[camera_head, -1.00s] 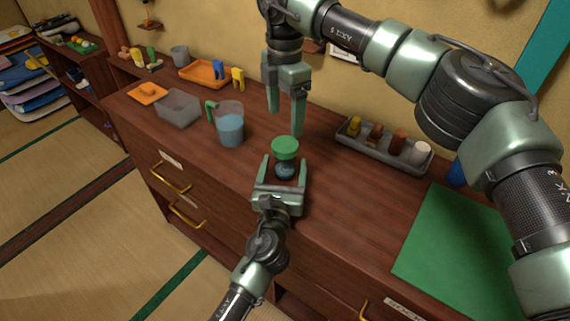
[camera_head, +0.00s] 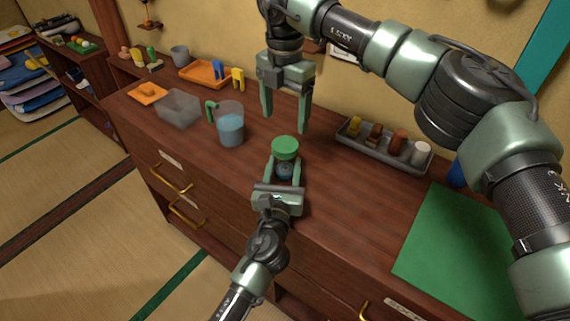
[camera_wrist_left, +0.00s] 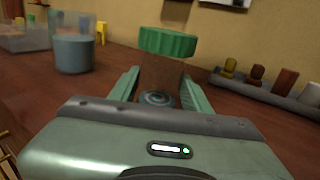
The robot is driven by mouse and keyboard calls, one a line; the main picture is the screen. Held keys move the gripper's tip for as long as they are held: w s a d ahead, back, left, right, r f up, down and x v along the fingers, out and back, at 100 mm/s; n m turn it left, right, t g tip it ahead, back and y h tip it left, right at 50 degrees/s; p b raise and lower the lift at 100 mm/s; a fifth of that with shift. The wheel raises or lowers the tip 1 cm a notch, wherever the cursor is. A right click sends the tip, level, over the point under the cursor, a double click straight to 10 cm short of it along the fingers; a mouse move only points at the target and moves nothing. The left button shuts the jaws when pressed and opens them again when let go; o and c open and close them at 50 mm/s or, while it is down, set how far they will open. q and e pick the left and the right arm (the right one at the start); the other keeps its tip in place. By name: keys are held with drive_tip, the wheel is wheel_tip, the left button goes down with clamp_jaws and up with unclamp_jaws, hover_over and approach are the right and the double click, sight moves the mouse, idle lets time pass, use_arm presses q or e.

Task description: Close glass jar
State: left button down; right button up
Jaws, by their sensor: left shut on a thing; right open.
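The glass jar (camera_head: 285,172) stands on the brown cabinet top with a green lid (camera_head: 285,146) at its mouth. I cannot tell whether the lid is tight. My left gripper (camera_head: 283,172) is shut on the jar's body from the front, below the lid. In the left wrist view the green lid (camera_wrist_left: 168,42) shows above the clear jar (camera_wrist_left: 157,98), between my left fingers. My right gripper (camera_head: 286,123) is open and empty, pointing down just behind and above the lid, apart from it.
A measuring jug (camera_head: 230,128) with blue liquid stands left of the jar. A grey tray (camera_head: 372,152) with several small items lies right. A clear bin (camera_head: 178,108) and orange tray (camera_head: 200,76) are further left. A green mat (camera_head: 455,250) covers the right front.

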drive_tip(key=n, duration=2.1)
drive_tip(key=shift+n, duration=0.3)
drive_tip(key=n, duration=1.1)
drive_tip(key=shift+n, duration=0.3)
drive_tip(key=n, duration=0.4)
drive_tip(key=shift+n, duration=0.4)
drive_tip(key=n, duration=0.7)
drive_tip(key=shift+f, duration=0.1)
